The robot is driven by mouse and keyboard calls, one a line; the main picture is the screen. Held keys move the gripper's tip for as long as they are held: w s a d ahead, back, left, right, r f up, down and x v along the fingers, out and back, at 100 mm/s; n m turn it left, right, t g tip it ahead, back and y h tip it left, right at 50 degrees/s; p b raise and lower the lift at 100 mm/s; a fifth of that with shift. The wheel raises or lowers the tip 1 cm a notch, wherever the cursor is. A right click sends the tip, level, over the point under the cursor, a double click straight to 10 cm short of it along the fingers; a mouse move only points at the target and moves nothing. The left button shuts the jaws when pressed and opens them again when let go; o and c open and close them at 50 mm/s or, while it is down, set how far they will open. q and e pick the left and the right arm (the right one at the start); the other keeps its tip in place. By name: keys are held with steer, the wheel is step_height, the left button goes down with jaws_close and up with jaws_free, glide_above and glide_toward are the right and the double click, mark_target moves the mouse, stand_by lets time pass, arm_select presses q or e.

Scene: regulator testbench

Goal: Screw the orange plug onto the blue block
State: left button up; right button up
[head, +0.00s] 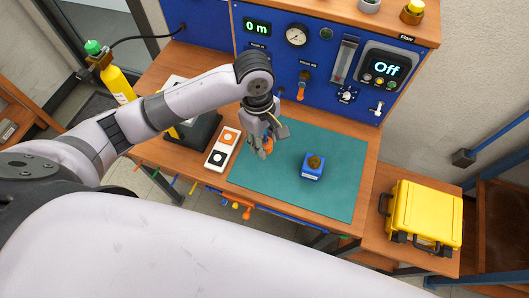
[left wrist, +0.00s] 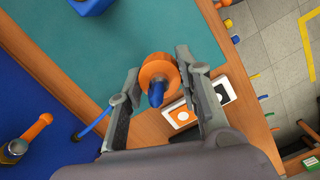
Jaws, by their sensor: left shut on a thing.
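The orange plug (head: 268,147) is between the fingers of my left gripper (head: 264,138), above the left part of the green mat. In the left wrist view the plug (left wrist: 160,69) shows as an orange disc with a blue tip facing the camera, and the left gripper's fingers (left wrist: 159,68) close on its sides. The blue block (head: 312,173) stands on the mat to the right of the gripper, apart from the plug, with a round brass-coloured part on top. Its edge shows at the top of the left wrist view (left wrist: 91,6). My right gripper is not in view.
The green mat (head: 340,195) is mostly clear. A blue panel (head: 265,55) with gauges stands behind. A yellow case (head: 425,212) sits at right, a yellow bottle (head: 118,85) at left.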

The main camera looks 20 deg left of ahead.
mark_target(264, 142)
arm_select(q)
step_height(264, 142, up, 9)
steer(key=shift+r, duration=0.15)
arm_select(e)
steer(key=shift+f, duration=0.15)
arm_select(q)
steer(key=s+a+f+m+b, duration=0.1)
steer(key=a+f+m+b, duration=0.1)
steer(key=f+m+b, duration=0.3)
steer(key=s+a+f+m+y+b, duration=0.1)
steer(key=s+a+f+m+b, duration=0.1)
steer(key=f+m+b, duration=0.3)
steer(key=a+m+b, duration=0.1)
steer(key=m+b, duration=0.2)
steer(key=shift+s+a+g, duration=0.2)
steer(key=shift+a+g, duration=0.05)
steer(key=shift+g, duration=0.15)
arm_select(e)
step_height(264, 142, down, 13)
arm_select(q)
steer(key=shift+r, duration=0.1)
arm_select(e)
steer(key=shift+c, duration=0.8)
arm_select(q)
steer(key=shift+s+a, duration=0.1)
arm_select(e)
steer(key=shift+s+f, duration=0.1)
